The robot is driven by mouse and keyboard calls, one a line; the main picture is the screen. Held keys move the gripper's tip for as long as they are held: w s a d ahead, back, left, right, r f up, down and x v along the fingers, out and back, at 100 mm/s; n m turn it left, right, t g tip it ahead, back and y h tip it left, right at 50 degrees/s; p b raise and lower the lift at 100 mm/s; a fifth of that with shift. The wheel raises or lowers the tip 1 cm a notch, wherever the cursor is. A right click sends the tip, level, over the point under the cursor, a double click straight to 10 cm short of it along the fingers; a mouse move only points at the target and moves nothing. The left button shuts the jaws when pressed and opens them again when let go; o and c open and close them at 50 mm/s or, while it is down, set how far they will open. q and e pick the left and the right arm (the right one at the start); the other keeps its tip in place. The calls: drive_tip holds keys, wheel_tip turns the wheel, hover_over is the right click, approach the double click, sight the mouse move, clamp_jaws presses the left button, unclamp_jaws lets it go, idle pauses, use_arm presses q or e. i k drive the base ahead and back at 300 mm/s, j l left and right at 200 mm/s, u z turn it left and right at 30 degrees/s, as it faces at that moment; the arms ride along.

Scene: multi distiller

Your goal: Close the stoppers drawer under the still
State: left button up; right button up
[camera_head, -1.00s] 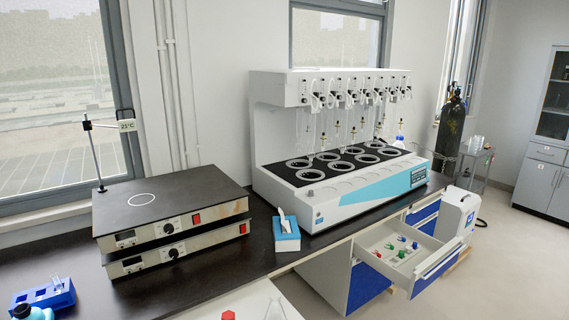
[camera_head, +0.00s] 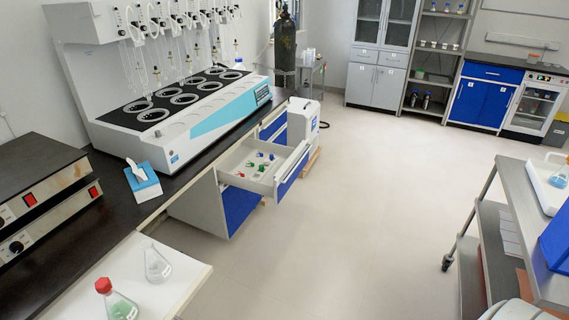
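The stoppers drawer (camera_head: 229,161) is pulled out from the blue and white cabinet under the black bench. Several small red, green and blue stoppers (camera_head: 262,168) lie inside it. Its front panel (camera_head: 292,172) is blue and white and faces right into the room. The still (camera_head: 185,112), white with a light blue side and a row of round heating wells, stands on the bench above and behind the drawer. Neither of my grippers is in view.
A white wheeled unit (camera_head: 303,122) stands just beyond the drawer. The floor (camera_head: 360,220) before the drawer is clear. A grey cart (camera_head: 520,225) stands at right. A white surface with flasks (camera_head: 185,272) is at lower left. A blue tissue box (camera_head: 143,186) sits on the bench.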

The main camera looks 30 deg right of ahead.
sight(276, 179)
drive_tip(key=i+l, duration=0.15)
drive_tip(key=l, duration=0.2)
drive_tip(key=i+l+u, duration=0.1)
drive_tip(key=i+l, duration=0.25)
drive_tip(key=l, duration=0.35)
drive_tip(key=i+l+u, duration=0.1)
drive_tip(key=l, duration=0.2)
drive_tip(key=i+l, duration=0.2)
drive_tip(key=l, duration=0.2)
